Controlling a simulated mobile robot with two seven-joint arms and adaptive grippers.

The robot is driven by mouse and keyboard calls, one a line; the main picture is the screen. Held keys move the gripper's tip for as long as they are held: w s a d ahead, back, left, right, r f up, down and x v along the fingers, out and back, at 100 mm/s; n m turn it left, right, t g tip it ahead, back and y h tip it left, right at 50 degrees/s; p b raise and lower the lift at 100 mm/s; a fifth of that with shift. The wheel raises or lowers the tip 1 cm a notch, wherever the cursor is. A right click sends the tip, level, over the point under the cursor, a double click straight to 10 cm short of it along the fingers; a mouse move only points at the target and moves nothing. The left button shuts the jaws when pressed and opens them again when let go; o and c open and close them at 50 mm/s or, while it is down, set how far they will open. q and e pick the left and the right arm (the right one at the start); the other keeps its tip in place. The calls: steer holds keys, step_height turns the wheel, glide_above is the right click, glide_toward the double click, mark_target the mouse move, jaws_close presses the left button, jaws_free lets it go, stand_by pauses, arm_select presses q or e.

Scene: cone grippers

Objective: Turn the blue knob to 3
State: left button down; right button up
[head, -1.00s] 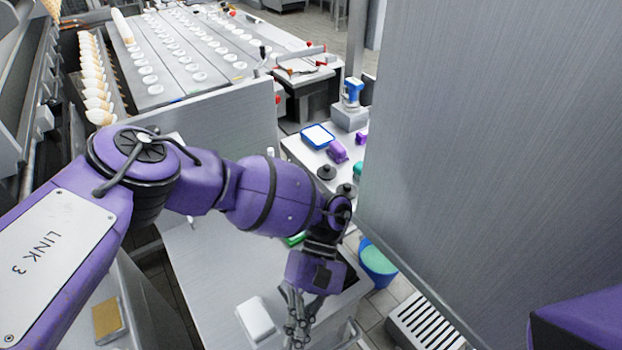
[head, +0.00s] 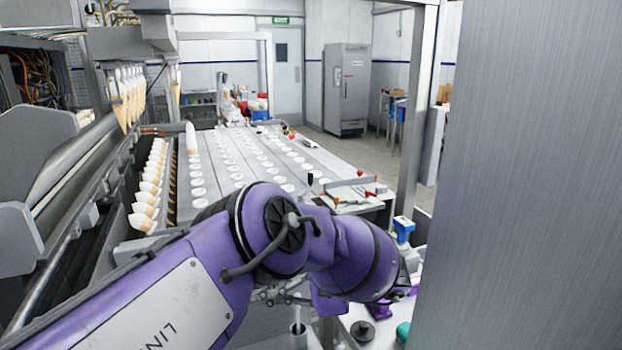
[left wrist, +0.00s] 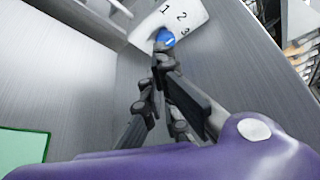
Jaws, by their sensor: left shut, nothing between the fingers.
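The blue knob (left wrist: 165,40) shows in the left wrist view, on a white plate (left wrist: 185,18) marked 1, 2 and 3. A pale line crosses the knob's face; I cannot tell exactly which number it points at. The plate is on a grey metal panel. My left gripper (left wrist: 150,88) is shut and empty, with its dark fingers below the knob in that view; they look apart from it. The knob is not visible there. My right gripper is not in view.
A large grey metal panel (head: 530,170) fills the right of the head view. Rows of cones (head: 150,190) and a table of white discs (head: 235,165) stand behind my arm. A black round object (head: 362,331) lies at the lower right. A green sheet (left wrist: 22,147) shows at lower left in the wrist view.

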arm_select(q)
steer(key=s+a+p, duration=0.3)
steer(key=a, duration=0.3)
steer(key=shift+s+a+r, duration=0.2)
steer(key=shift+s+r, duration=0.15)
steer(key=shift+s, duration=0.05)
steer(key=shift+f, duration=0.1)
steer(key=shift+w+a, duration=0.2)
steer(key=shift+w, duration=0.35)
stand_by(0.8)
stand_by(0.7)
